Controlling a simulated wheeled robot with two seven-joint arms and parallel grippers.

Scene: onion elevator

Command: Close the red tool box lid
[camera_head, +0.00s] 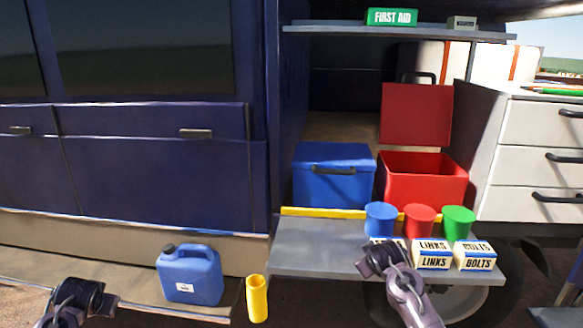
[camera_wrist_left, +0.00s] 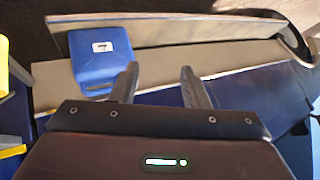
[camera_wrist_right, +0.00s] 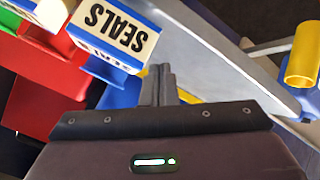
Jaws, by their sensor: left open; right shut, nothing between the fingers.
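The red tool box (camera_head: 424,184) stands on the vehicle's deck behind the grey shelf, with its lid (camera_head: 416,114) raised upright at the back and its inside showing. Its red side also appears at the left of the right wrist view (camera_wrist_right: 40,95). My right gripper (camera_head: 377,258) is in front of the grey shelf, near the left small box, well short of the tool box. Its fingers (camera_wrist_right: 163,85) are shut and empty. My left gripper (camera_wrist_left: 160,82) is open and empty, low at the left, with the blue jerrycan beyond its fingers.
A blue box (camera_head: 334,174) stands left of the tool box. Blue, red (camera_head: 419,220) and green cups and several small labelled boxes (camera_head: 431,254) sit on the grey shelf (camera_head: 325,258). A blue jerrycan (camera_head: 190,276) and yellow cylinder (camera_head: 257,299) are lower left. White drawers (camera_head: 530,160) stand right.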

